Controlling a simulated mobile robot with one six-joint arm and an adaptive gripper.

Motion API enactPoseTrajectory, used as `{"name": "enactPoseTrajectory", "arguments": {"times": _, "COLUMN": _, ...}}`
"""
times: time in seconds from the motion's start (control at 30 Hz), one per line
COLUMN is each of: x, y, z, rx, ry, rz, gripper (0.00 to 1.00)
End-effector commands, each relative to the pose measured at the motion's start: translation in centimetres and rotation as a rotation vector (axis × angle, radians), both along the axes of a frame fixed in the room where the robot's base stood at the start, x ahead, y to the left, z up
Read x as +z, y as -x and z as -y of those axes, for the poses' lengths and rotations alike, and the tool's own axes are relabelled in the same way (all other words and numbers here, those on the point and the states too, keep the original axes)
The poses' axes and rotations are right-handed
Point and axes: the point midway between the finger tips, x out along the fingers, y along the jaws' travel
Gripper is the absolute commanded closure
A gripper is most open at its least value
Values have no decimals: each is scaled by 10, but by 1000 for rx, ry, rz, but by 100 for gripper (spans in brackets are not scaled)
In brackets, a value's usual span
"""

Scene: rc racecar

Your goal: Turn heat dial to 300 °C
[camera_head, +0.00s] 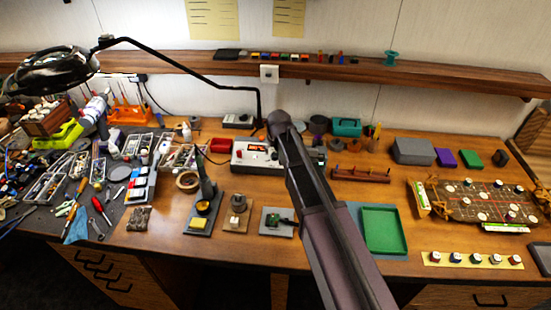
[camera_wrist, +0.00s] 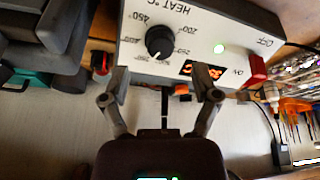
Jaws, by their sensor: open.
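The heat dial (camera_wrist: 160,42) is a black round knob on a white control box (camera_wrist: 190,25), seen upside down in the wrist view. Numbers around it include 450 and 200; its exact setting is hard to read. A lit red-orange display (camera_wrist: 202,71) sits beside it, its digits unclear. My gripper (camera_wrist: 162,80) is open and empty, its two fingers spread on either side below the dial in the picture, apart from it. In the head view the control box (camera_head: 247,154) stands on the bench, partly covered by my arm, and the gripper and dial cannot be made out.
A green tray (camera_head: 384,230) and small fixtures (camera_head: 237,218) lie in front. A lamp arm (camera_head: 190,65) reaches overhead.

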Motion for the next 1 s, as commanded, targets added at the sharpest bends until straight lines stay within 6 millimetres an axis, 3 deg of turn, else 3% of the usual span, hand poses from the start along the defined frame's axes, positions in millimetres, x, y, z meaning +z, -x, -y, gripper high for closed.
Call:
{"name": "enactPoseTrajectory", "arguments": {"times": 0.4, "x": -32, "y": -13, "z": -2, "rx": 0, "ry": 0, "rz": 0, "gripper": 21}}
{"name": "enactPoseTrajectory", "arguments": {"times": 1.0, "x": -38, "y": -16, "z": -2, "rx": -1, "ry": 0, "rz": 0, "gripper": 24}}
